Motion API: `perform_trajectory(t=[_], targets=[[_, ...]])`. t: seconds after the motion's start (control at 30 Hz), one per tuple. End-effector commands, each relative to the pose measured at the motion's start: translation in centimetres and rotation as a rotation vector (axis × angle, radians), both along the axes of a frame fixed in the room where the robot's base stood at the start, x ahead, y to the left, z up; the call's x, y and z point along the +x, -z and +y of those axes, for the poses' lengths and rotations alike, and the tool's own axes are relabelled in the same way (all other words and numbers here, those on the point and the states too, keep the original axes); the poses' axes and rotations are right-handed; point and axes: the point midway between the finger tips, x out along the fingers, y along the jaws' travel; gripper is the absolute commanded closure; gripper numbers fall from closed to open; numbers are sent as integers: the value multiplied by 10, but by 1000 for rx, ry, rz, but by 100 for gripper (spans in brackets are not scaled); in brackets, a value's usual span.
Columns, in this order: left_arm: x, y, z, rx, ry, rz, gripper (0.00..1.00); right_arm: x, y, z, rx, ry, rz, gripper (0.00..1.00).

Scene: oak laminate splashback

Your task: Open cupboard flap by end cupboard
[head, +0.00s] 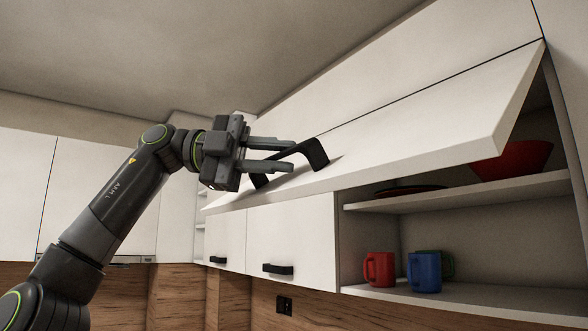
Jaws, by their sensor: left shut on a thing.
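The white cupboard flap (420,134) is hinged along its top edge and tilted part-way up and outward, so the shelves behind it show at the right. A black bar handle (315,153) is on its front near the lower edge. My left gripper (288,154) comes in from the left with its fingers at the handle and is shut on it. The fingers hide part of the handle. My right gripper does not show.
Inside the cupboard are a red bowl (512,160), a red mug (378,269), a blue mug (424,272) and a partly hidden green mug (447,264). Closed white doors (292,235) with black handles sit left of the opening. A black socket (284,305) is on the wood splashback.

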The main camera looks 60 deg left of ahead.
Motion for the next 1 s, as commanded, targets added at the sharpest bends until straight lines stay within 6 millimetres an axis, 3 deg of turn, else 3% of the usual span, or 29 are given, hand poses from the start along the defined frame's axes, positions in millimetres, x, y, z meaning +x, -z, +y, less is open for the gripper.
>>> perform_trajectory(t=[0.03, 0.3, 0.9, 0.93, 1.0], targets=[[-3, -14, 1, -2, -7, 19, 100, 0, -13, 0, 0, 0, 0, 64], [-15, -35, -1, -9, -6, 86, 100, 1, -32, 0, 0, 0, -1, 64], [-19, -39, -1, -12, -6, 109, 100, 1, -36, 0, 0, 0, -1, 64], [-19, -39, -1, -12, -6, 109, 77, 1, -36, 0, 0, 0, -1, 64], [-19, -39, -1, -11, -5, 108, 68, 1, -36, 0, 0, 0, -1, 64]])
